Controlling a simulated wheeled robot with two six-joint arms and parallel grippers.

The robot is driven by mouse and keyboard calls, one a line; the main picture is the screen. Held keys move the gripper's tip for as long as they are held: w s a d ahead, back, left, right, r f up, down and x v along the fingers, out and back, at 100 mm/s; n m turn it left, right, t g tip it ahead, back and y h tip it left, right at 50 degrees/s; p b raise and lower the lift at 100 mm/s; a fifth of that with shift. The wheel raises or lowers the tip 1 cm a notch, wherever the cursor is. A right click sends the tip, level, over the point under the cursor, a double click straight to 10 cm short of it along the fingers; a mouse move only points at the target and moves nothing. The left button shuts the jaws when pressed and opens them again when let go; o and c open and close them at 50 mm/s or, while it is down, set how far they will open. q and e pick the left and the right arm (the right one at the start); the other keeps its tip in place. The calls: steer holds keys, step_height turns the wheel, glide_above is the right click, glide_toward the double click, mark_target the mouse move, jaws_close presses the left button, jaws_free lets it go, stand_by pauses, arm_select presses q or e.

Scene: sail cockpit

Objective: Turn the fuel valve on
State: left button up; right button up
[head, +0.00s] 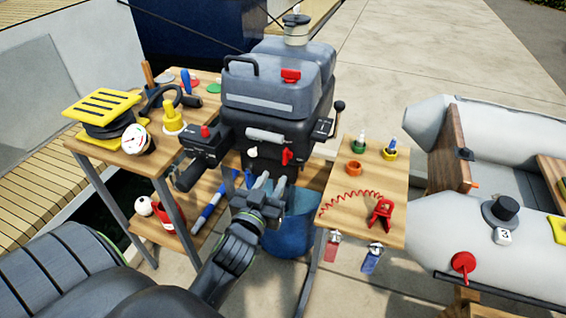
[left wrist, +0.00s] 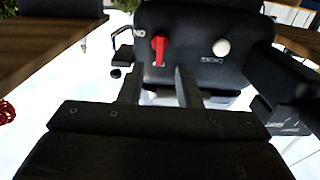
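The fuel valve is a red lever (head: 287,156) on the lower front of the dark outboard motor (head: 262,130). In the left wrist view the red lever (left wrist: 158,48) points down the picture, with an upside-down "ON" label to its upper left and a small unreadable label near its tip. My left gripper (head: 269,184) is open, just below and in front of the motor panel. In the left wrist view its two fingers (left wrist: 159,85) stand apart, with nothing between them, short of the lever. My right gripper is not in view.
A white knob (head: 252,152) sits left of the lever. A black tiller handle (head: 205,150) juts out left and a shift lever (head: 338,106) right. Small wooden tables with parts flank the motor; a blue bucket (head: 290,232) stands below. A grey inflatable boat (head: 480,230) lies right.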

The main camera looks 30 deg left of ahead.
mark_target(284, 160)
arm_select(q)
steer(key=x, duration=0.7)
steer(key=shift+w+a, duration=0.1)
steer(key=shift+w, duration=0.3)
steer(key=c, duration=0.7)
